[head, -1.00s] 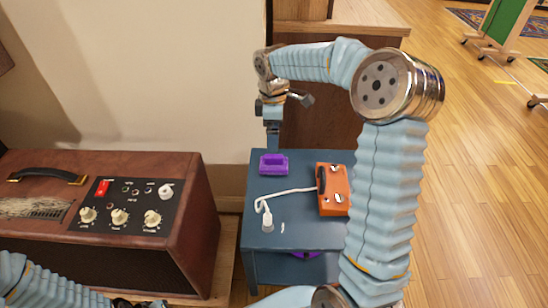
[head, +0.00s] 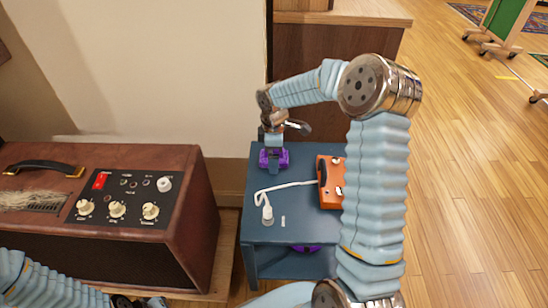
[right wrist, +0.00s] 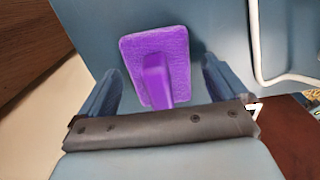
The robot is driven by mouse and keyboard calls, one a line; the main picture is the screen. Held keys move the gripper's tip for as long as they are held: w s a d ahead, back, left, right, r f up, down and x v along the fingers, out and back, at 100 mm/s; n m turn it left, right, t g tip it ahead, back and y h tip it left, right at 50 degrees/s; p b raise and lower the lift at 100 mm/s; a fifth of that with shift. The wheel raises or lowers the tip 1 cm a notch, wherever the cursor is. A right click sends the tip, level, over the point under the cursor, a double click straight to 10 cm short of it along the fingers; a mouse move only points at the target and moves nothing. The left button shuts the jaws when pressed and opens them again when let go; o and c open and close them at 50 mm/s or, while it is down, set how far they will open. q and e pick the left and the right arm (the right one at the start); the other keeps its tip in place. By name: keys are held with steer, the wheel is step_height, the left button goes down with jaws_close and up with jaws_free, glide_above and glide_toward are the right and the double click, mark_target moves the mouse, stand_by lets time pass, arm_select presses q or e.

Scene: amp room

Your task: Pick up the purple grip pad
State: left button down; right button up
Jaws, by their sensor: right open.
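The purple grip pad (head: 284,158) lies near the far left corner of the blue table. In the right wrist view the purple grip pad (right wrist: 176,50) shows as a flat plate with a raised handle. My right gripper (head: 273,166) is over it, partly covering it in the head view. In the right wrist view my right gripper (right wrist: 165,88) is open, with one finger on each side of the raised handle. I cannot tell whether the fingers touch the pad. My left arm shows at the lower left edge of the head view; the state of its gripper is unclear.
The blue table (head: 300,228) also holds an orange box (head: 329,183) with a white cable and a white plug (head: 267,214). A brown amplifier (head: 190,225) stands at the left. A purple thing (head: 306,248) sits below the tabletop. Wooden floor is open at the right.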

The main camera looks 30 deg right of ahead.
steer(key=c, duration=1.2)
steer(key=shift+o, duration=0.2)
steer(key=shift+r, duration=0.5)
step_height(320, 180, up, 3)
steer(key=shift+f+p, duration=0.15)
steer(key=shift+p, duration=0.15)
steer(key=s+a+r, duration=0.8)
steer(key=s+r, duration=0.1)
steer(key=s, duration=0.2)
steer(key=shift+s+r, duration=0.2)
steer(key=shift+s, duration=0.05)
